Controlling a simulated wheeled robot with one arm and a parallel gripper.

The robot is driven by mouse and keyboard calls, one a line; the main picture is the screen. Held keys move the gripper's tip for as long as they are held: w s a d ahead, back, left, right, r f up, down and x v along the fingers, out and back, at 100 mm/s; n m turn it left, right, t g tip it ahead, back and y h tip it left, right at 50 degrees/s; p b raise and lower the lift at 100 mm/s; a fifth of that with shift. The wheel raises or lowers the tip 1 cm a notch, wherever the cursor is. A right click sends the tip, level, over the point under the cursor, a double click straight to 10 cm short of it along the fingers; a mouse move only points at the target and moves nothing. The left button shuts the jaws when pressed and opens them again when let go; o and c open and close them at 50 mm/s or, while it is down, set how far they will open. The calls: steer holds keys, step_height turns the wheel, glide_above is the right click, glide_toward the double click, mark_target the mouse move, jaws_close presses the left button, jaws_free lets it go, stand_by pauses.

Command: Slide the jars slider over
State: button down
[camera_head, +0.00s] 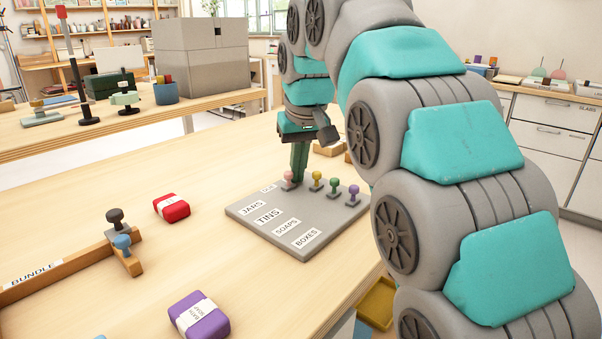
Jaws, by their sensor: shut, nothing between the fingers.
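A grey slider board (256,229) lies on the wooden table, with labels JARS (252,207), TINS, SOAPS and BOXES along its near left side. Several knobs stand along its far side: pink (288,177), yellow (317,177), green (335,184) and purple (353,190). The pink knob is the one in line with the JARS label. My gripper (298,180) points down, shut and empty, right beside the pink knob on its far right side. Whether it touches the knob cannot be told.
A red packet (173,207) and a purple packet (199,315) lie left of the board. A wooden BUNDLE rail (62,271) with dark and blue knobs is at the left edge. Small wooden pieces (328,150) lie behind my gripper. Table between packets and board is clear.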

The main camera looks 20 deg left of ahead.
steer(key=shift+s+a, duration=0.25)
steer(key=shift+s, duration=0.35)
steer(key=shift+s+a, duration=0.25)
steer(key=shift+s, duration=0.35)
steer(key=shift+w, duration=0.1)
steer(key=shift+w+d, duration=0.2)
steer(key=shift+w, duration=0.15)
steer(key=shift+r+p, duration=2.35)
steer(key=shift+r, duration=1.2)
